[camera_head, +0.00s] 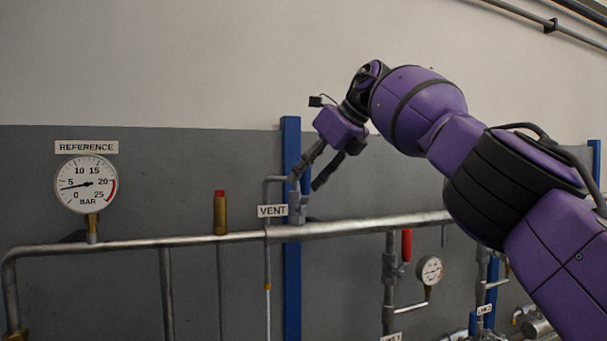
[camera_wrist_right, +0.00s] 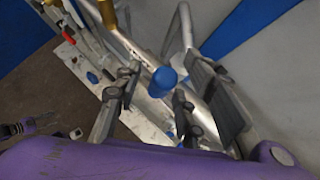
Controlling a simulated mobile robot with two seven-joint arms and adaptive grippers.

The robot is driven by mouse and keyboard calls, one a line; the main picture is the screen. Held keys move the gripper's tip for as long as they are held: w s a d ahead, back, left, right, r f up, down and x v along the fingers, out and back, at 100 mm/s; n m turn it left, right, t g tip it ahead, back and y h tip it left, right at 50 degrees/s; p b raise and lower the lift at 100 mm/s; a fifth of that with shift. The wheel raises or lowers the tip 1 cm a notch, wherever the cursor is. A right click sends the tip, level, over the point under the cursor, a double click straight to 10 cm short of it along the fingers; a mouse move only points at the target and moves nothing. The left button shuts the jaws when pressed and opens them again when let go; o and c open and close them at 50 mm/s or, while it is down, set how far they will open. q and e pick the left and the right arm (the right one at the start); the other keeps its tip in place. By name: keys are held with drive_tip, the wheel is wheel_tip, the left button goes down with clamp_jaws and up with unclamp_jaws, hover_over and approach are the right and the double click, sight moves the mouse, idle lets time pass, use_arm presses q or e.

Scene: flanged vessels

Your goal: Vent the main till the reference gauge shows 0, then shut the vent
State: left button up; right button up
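The round white REFERENCE gauge (camera_head: 86,184) is on the left in the head view. Its needle points left, slightly below the 5 mark, well above 0. The VENT label (camera_head: 272,211) is beside a small grey vent fitting (camera_head: 297,208) on the main pipe (camera_head: 350,226). My right gripper (camera_head: 311,182) is open just above the fitting. In the right wrist view, a blue cylindrical knob (camera_wrist_right: 163,82) lies between its spread fingers, with gaps on both sides. A small purple and dark part at the left there may be my left gripper; its opening is unclear.
A blue post (camera_head: 291,150) stands behind the vent. A brass fitting with a red top (camera_head: 220,215) is left of it. A red-handled valve (camera_head: 406,245) and a small gauge (camera_head: 429,270) are below the pipe at right.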

drive_tip(key=v, duration=1.1)
drive_tip(key=shift+s+r, duration=0.2)
drive_tip(key=shift+r, duration=0.05)
idle(3.0)
